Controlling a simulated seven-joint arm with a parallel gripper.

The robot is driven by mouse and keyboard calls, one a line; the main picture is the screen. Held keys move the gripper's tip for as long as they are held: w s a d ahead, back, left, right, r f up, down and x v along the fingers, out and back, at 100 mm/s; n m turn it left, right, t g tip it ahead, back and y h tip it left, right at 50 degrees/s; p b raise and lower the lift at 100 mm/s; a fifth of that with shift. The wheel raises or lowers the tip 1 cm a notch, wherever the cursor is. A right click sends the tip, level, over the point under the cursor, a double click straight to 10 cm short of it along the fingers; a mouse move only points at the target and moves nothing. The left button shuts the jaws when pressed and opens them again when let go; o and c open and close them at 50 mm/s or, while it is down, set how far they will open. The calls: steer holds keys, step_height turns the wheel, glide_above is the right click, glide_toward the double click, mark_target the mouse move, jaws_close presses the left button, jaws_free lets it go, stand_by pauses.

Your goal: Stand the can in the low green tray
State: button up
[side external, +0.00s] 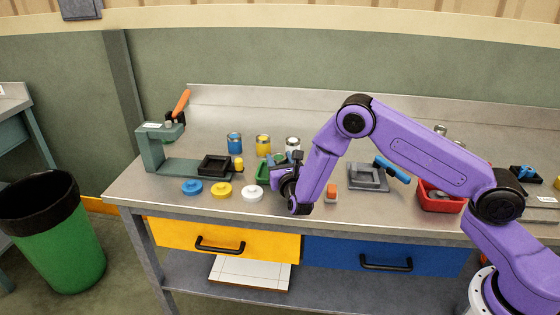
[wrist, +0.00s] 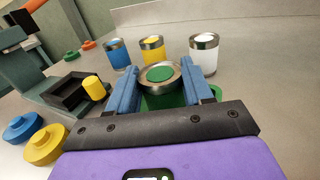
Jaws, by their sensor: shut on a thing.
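The can (wrist: 160,76) has a metal rim and a green top. It sits between the two blue fingers of my gripper (wrist: 162,84), which is shut on it. The can looks roughly upright. The low green tray (wrist: 216,92) shows partly in the wrist view, behind and beside the right finger. My gripper's front bar hides the can's lower part, so I cannot tell whether its base touches the tray. In the side view my gripper (side external: 277,168) is low over the bench beside green surfaces, and can and tray are hard to separate there.
Blue (side external: 234,144), yellow (side external: 263,145) and white (side external: 292,146) cans stand behind. Blue (side external: 192,187), yellow (side external: 221,190) and white (side external: 252,193) discs lie in front. A teal press (side external: 152,150) with a black tray (side external: 214,165) is left. A grey fixture (side external: 368,178) and red bin (side external: 440,200) are right.

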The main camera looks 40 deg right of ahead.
steer(key=shift+f, duration=0.1)
steer(key=o, duration=1.1)
steer(key=shift+o, duration=0.2)
steer(key=shift+s+a, duration=0.1)
steer(key=v, duration=1.1)
steer(key=shift+s+a, duration=0.1)
steer(key=shift+s, duration=0.25)
steer(key=shift+r, duration=0.2)
